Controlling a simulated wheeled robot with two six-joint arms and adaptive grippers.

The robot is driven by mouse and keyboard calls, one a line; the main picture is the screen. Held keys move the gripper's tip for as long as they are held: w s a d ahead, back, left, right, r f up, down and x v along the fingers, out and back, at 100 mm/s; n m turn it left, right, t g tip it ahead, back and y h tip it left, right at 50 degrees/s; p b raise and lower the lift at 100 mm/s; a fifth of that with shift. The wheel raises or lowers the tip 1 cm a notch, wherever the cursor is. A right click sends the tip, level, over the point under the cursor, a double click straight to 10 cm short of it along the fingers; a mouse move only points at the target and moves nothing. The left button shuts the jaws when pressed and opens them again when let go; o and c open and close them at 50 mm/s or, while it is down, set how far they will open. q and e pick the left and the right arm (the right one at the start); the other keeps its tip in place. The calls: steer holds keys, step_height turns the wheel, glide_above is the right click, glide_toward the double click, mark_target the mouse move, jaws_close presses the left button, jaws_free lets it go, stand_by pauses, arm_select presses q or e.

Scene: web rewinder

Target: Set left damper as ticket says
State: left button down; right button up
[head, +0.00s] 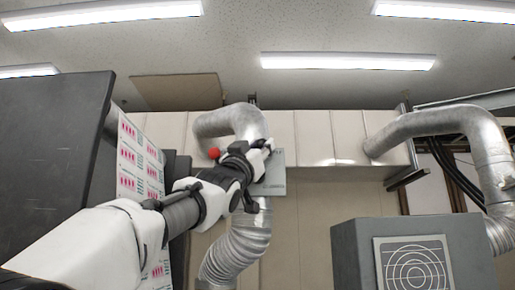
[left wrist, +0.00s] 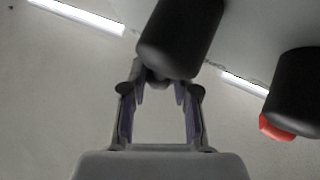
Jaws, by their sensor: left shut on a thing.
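A silver duct (head: 235,250) rises and bends near the middle of the head view. A grey plate (head: 276,180) with small unreadable lettering sits beside it, partly behind my left gripper (head: 262,158). A red knob (head: 214,153) shows just left of the gripper. In the left wrist view my left gripper (left wrist: 160,88) is closed on a black cylindrical handle (left wrist: 180,38) at its fingertips. A second black cylinder (left wrist: 300,90) with a red end (left wrist: 275,129) is at the right, apart from the fingers. The damper's setting is hidden. I cannot make out a ticket. My right gripper is out of view.
A dark cabinet (head: 50,150) and a sheet printed in pink and green (head: 130,160) stand left. A grey box with a round grille (head: 412,268) is lower right, below another silver duct (head: 440,122). Beige panels (head: 312,225) are behind.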

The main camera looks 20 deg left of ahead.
arm_select(q)
steer(key=m+g+h, duration=0.1)
steer(key=m, duration=0.1)
steer(key=d+m+g+h, duration=0.1)
steer(key=m+h, duration=0.1)
steer(key=m, duration=0.1)
steer(key=shift+d+g, duration=0.15)
steer(key=shift+g, duration=0.15)
steer(key=shift+w+d+f+m+g+h, duration=0.15)
steer(key=shift+d+m+g+h, duration=0.1)
steer(key=shift+m+g+h, duration=0.35)
steer(key=shift+w+d+f+m+g+h, duration=0.15)
steer(key=shift+d+m+g+h, duration=0.2)
steer(key=shift+m, duration=0.45)
steer(key=shift+f, duration=0.1)
steer(key=c, duration=1.1)
jaws_free()
steer(key=shift+o, duration=1.3)
steer(key=shift+s+d, duration=0.15)
steer(key=shift+a, duration=0.2)
steer(key=shift+y, duration=0.25)
